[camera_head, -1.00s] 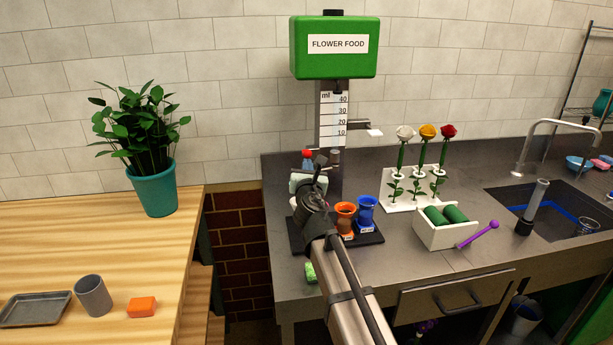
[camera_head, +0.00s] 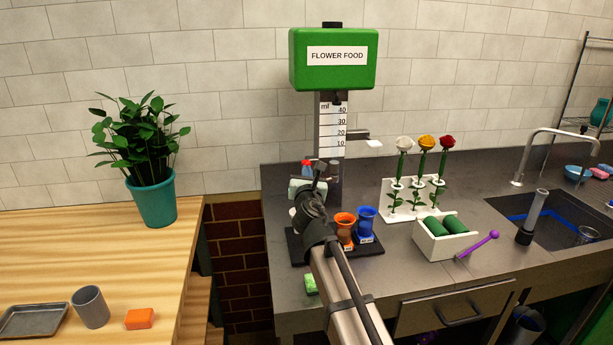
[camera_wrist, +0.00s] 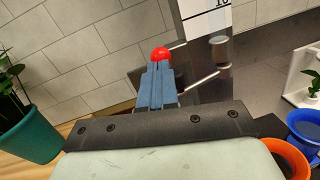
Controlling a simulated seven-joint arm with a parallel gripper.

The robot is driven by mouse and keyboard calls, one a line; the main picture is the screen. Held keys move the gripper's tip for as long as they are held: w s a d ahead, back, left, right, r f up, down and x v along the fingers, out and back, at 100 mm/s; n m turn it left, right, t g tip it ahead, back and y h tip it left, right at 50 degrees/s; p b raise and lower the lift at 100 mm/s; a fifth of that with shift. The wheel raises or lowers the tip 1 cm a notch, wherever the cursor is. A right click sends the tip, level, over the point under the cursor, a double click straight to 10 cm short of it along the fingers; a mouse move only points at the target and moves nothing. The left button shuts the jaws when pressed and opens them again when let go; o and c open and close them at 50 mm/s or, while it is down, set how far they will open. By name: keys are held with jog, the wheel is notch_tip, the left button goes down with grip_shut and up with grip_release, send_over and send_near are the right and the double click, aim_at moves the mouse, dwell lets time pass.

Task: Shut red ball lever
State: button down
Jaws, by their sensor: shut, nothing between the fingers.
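The red ball (camera_wrist: 160,54) of the lever shows in the wrist view, just beyond my fingertips. A thin metal rod (camera_wrist: 178,46) runs to the right beside it. In the head view the red ball (camera_head: 307,163) is small, at the left of the dispenser's post. My gripper (camera_wrist: 158,66) is shut and empty, its blue fingers together and pointing at the ball. I cannot tell whether they touch it. In the head view the gripper (camera_head: 306,178) is partly hidden behind my wrist. The green flower food dispenser (camera_head: 333,75) stands above the lever.
An orange cup (camera_head: 345,224) and a blue cup (camera_head: 366,215) stand on a dark base (camera_head: 368,249) right of my gripper. A flower rack (camera_head: 400,213) and a white box (camera_head: 440,247) stand farther right. A potted plant (camera_head: 153,203) is on the wooden table at left.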

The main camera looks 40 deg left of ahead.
jog(key=shift+r, duration=0.2)
jog(key=shift+w+a+r, duration=0.2)
jog(key=shift+r, duration=0.5)
jog(key=w+a+r, duration=0.1)
jog(key=r, duration=0.2)
jog(key=w+a+r, duration=0.1)
jog(key=r, duration=0.1)
jog(key=shift+w+a, duration=0.3)
jog(key=shift+w, duration=0.05)
jog(key=shift+w+a+r, duration=0.9)
jog(key=shift+w+a, duration=0.15)
dwell(0.7)
jog(key=s+d+r, duration=0.6)
jog(key=s+r, duration=0.1)
jog(key=s, duration=0.2)
jog(key=shift+s, duration=0.15)
jog(key=shift+d+f, duration=0.1)
dwell(0.5)
